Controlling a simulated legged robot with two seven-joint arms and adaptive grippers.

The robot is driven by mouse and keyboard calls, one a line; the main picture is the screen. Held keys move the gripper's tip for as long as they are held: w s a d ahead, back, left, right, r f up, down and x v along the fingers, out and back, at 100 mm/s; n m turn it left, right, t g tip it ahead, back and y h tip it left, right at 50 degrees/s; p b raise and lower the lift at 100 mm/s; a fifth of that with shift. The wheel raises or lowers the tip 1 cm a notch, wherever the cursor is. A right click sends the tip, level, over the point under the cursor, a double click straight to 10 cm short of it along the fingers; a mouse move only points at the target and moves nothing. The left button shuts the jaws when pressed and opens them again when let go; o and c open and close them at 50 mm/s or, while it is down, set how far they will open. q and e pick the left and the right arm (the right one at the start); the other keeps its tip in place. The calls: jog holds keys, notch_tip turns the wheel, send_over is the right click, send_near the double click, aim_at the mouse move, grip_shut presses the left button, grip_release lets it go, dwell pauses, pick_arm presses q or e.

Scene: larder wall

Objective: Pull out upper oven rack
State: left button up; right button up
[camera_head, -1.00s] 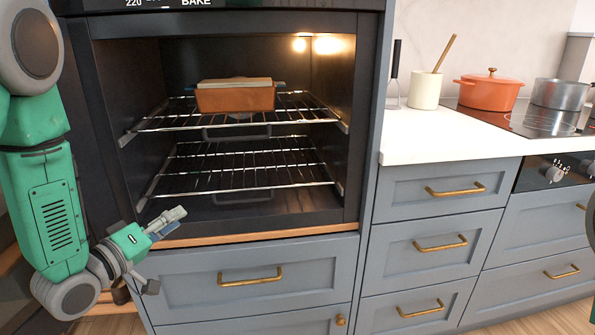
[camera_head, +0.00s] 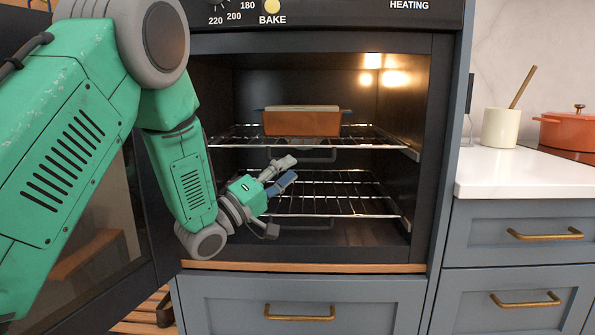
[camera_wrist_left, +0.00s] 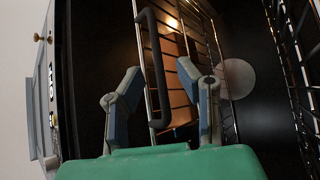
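The upper oven rack (camera_head: 372,145) is a wire shelf inside the open oven, with a dark bar handle (camera_head: 303,157) under its front edge. An orange dish (camera_head: 300,122) sits on this rack. My left gripper (camera_head: 287,172) is at the oven mouth, just below and slightly left of the handle, with its fingers apart. In the left wrist view, the handle (camera_wrist_left: 157,65) runs between the lines of the two open fingers (camera_wrist_left: 169,80), ahead of the palm. No grip on it shows. My right gripper is out of view.
The lower rack (camera_head: 350,206) sits beneath, with its own dark handle. The oven's side wall (camera_head: 429,150) stands to the right, and a dark open door (camera_head: 105,240) is at the left behind my arm. A drawer with a brass handle (camera_head: 299,313) is below.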

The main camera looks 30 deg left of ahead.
pick_arm(q)
jog(key=shift+x, duration=1.4)
grip_shut()
